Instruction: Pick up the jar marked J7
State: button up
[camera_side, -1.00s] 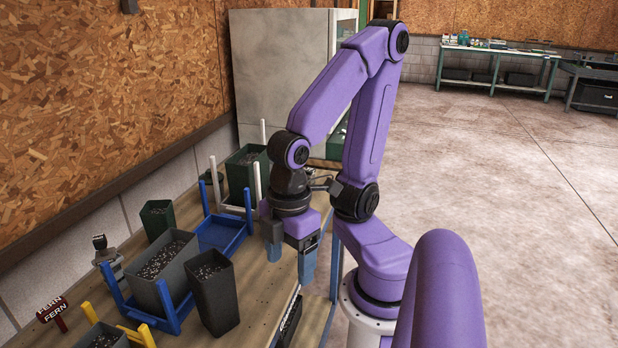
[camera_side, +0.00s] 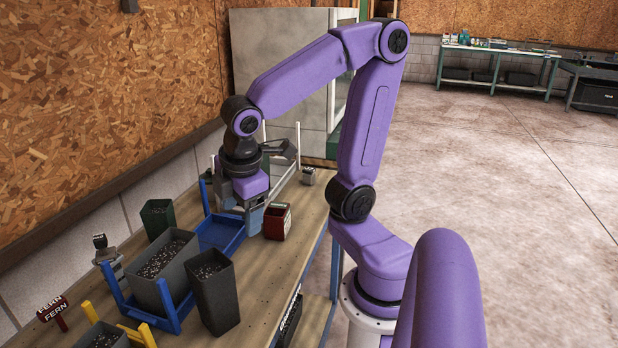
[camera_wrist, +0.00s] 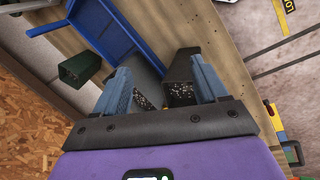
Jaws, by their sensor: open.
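No J7 mark can be read in either view, so I cannot tell which container is the jar. My gripper (camera_side: 241,207) is open and empty above the blue tray (camera_side: 233,250) on the bench. Its two blue-grey fingers also show in the wrist view (camera_wrist: 163,82). A dark red container (camera_side: 277,221) with a pale marking too small to read stands just right of the gripper. A dark tall pot (camera_side: 214,300) and a grey pot (camera_side: 165,272) hold speckled soil nearer the camera. In the wrist view, the dark pot (camera_wrist: 180,72) shows between the fingers.
A green pot (camera_side: 158,220) stands left of the blue tray. A small grey pot (camera_side: 308,175) stands at the bench's far end, near white posts. A red FERN sign (camera_side: 53,312) and yellow rack posts (camera_side: 140,336) are at front left. The bench's right strip (camera_side: 275,285) is mostly clear.

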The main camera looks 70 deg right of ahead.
jog(key=w+d+h, duration=0.4)
jog(key=w+d, duration=0.6)
jog(key=d, duration=0.1)
jog(key=w+d+r+h, duration=0.1)
jog(key=w+d+h, duration=0.1)
jog(key=d, duration=0.7)
jog(key=w+d+h, duration=0.2)
jog(key=d, duration=0.6)
jog(key=n+g+h, duration=0.3)
jog(key=g, duration=0.2)
send_over(307, 170)
jog(key=a, duration=0.1)
jog(key=f, duration=0.1)
jog(key=shift+w+a+f, duration=0.1)
jog(key=shift+f, duration=4.35)
jog(key=shift+w+a+f, duration=0.1)
jog(key=shift+f, duration=4.35)
jog(key=shift+x, duration=2.65)
jog(key=shift+a+f, duration=0.15)
jog(key=c, duration=1.1)
